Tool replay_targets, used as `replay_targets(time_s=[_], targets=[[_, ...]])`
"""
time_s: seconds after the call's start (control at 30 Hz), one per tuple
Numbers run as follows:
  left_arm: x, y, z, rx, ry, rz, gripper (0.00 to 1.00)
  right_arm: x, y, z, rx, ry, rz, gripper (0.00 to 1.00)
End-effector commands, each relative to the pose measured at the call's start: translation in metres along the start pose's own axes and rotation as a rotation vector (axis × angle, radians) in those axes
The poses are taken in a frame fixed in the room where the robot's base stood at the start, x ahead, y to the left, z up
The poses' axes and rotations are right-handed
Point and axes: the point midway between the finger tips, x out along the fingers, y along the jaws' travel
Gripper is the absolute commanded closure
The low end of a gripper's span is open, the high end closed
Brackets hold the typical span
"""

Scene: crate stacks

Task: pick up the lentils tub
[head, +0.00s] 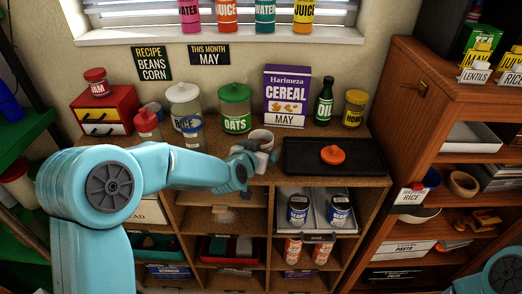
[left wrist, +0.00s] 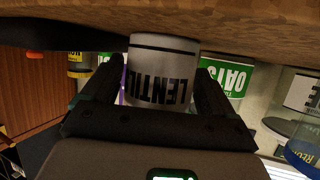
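The lentils tub is a white tub with black lettering; in the head view (head: 262,137) it stands on the counter near the middle, partly hidden by my left gripper. In the left wrist view the picture is upside down, and the tub (left wrist: 160,62) rests on the counter between the two fingers. My left gripper (head: 258,157) is open around it, with a finger on each side (left wrist: 160,85). A thin gap shows by the left finger; contact on the right is unclear. My right gripper is out of view; only part of that arm shows at lower right.
The green-lidded oats jar (head: 235,112) is close behind left, and the cereal box (head: 287,97) stands behind. A black tray (head: 304,168) with an orange lid (head: 332,155) lies just right. Shelf compartments with cans (head: 298,208) are below the counter.

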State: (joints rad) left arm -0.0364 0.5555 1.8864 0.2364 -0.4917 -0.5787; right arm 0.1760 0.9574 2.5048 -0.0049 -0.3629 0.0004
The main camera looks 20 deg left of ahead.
Motion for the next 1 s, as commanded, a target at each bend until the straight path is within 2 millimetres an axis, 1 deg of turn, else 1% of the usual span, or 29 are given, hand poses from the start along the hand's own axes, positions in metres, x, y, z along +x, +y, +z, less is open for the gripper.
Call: replay_targets(time_s=[0.03,0.07,0.1,0.13,0.4,0.57,0.67,0.77,0.87,1.0], targets=[[0.0,0.0,0.0,0.0,0.0,0.0,0.31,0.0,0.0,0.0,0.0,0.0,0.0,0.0],[0.0,0.0,0.0,0.0,0.0,0.0,0.41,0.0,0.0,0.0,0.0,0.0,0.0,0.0],[0.0,0.0,0.0,0.0,0.0,0.0,0.54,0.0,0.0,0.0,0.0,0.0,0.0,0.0],[0.0,0.0,0.0,0.0,0.0,0.0,0.62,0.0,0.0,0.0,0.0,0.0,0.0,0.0],[-0.001,0.0,-0.001,0.0,0.001,0.0,0.62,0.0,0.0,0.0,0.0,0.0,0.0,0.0],[-0.005,-0.001,-0.011,0.001,0.003,-0.001,0.62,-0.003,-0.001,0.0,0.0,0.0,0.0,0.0],[-0.011,-0.001,-0.027,0.0,0.005,-0.001,0.62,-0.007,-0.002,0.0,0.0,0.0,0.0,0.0],[-0.021,-0.002,-0.051,-0.001,0.007,-0.002,0.62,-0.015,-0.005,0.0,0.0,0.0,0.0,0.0],[-0.034,-0.003,-0.083,-0.001,0.007,-0.001,0.62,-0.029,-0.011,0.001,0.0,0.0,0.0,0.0],[-0.052,-0.004,-0.127,-0.001,0.006,0.0,0.62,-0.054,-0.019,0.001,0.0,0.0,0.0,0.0]])
